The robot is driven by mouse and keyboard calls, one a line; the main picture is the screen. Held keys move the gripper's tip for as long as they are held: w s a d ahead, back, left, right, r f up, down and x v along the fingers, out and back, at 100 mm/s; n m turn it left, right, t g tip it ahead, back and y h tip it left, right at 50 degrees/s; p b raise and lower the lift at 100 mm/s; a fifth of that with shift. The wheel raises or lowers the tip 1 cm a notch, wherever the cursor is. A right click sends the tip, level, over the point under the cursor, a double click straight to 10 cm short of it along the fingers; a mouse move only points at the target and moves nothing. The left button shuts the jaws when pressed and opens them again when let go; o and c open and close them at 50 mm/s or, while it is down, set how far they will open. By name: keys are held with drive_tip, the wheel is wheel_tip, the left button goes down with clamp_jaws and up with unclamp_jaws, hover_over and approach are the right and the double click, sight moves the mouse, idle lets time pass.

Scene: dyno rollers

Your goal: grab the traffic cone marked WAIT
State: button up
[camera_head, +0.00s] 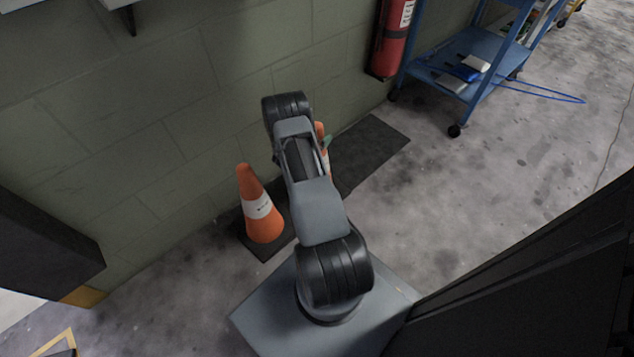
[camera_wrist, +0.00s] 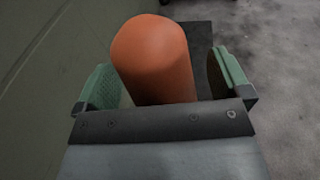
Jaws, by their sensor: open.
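An orange traffic cone (camera_head: 251,181) with a white band stands on a dark mat against the green wall, left of my arm in the head view. Its band carries a small dark mark that I cannot read. A second orange cone (camera_head: 319,131) is mostly hidden behind my arm. In the wrist view an orange cone (camera_wrist: 153,55) rises between the two green fingers of my gripper (camera_wrist: 162,85); no lettering shows on it. My gripper is open, with a finger on each side of this cone. A gap shows at the right finger; contact at the left is unclear.
The dark mat (camera_head: 372,145) runs along the wall (camera_head: 170,120). A red fire extinguisher (camera_head: 391,38) hangs at the back. A blue cart (camera_head: 478,75) on wheels stands right of it, with a blue hose (camera_head: 545,95) on the floor. Grey floor (camera_head: 470,200) to the right is clear.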

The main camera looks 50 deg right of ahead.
drive_tip(key=shift+c, duration=0.4)
clamp_jaws()
drive_tip(key=shift+w+d+r, duration=0.1)
drive_tip(key=shift+r, duration=0.05)
idle(0.5)
